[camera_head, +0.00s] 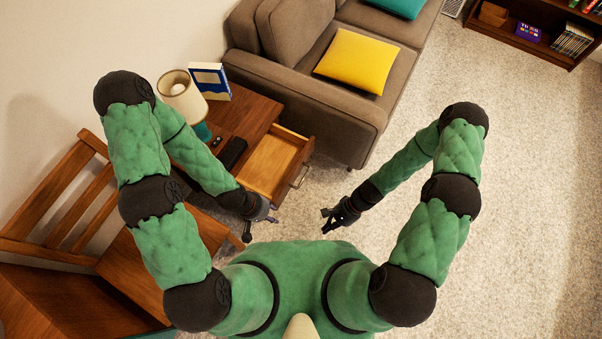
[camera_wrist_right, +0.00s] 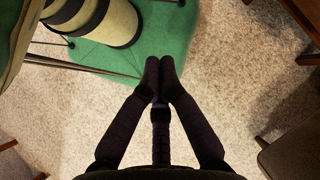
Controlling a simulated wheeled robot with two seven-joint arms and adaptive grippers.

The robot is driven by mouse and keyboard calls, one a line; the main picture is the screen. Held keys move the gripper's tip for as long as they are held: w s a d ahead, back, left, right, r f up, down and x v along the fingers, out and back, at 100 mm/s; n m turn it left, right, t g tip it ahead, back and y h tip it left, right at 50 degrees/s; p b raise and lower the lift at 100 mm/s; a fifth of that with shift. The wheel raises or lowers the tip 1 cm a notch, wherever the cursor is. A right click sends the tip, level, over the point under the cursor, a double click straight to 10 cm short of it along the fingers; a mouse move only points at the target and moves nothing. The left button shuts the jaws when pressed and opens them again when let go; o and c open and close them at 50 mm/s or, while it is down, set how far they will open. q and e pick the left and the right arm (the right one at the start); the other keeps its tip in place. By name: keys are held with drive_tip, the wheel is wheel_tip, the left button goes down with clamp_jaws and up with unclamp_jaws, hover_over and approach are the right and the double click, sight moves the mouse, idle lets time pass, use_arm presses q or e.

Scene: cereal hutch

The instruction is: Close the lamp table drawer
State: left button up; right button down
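The wooden lamp table (camera_head: 252,115) stands against the wall at upper left in the head view. Its drawer (camera_head: 272,165) is pulled out on the right side, with a metal handle (camera_head: 300,177) on its front; the drawer looks empty. My left gripper (camera_head: 264,222) is just below the drawer's near side in the picture; its fingers are small and unclear, and contact cannot be judged. My right gripper (camera_head: 332,222) hangs over the carpet, right of and below the drawer front. In the right wrist view the right gripper's fingertips (camera_wrist_right: 159,78) meet, with nothing between them.
A lamp (camera_head: 183,96), a book (camera_head: 210,80) and a dark remote (camera_head: 232,152) are on the table. A grey sofa (camera_head: 290,85) stands close beyond it. A wooden chair (camera_head: 60,215) is at left. Carpet (camera_head: 480,200) to the right is clear.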

drive_tip(key=w+a+f+m+y, duration=0.2)
drive_tip(key=m+y, duration=0.2)
drive_tip(key=m+t+y, duration=0.5)
drive_tip(key=m+t, duration=0.6)
drive_tip(key=t, duration=0.2)
approach(295, 171)
drive_tip(key=x, duration=0.2)
drive_tip(key=b+x, duration=0.1)
drive_tip(key=x, duration=0.1)
drive_tip(key=r+x, duration=0.1)
drive_tip(key=x, duration=0.2)
drive_tip(key=shift+s+a+b, duration=0.1)
drive_tip(key=shift+b, duration=0.25)
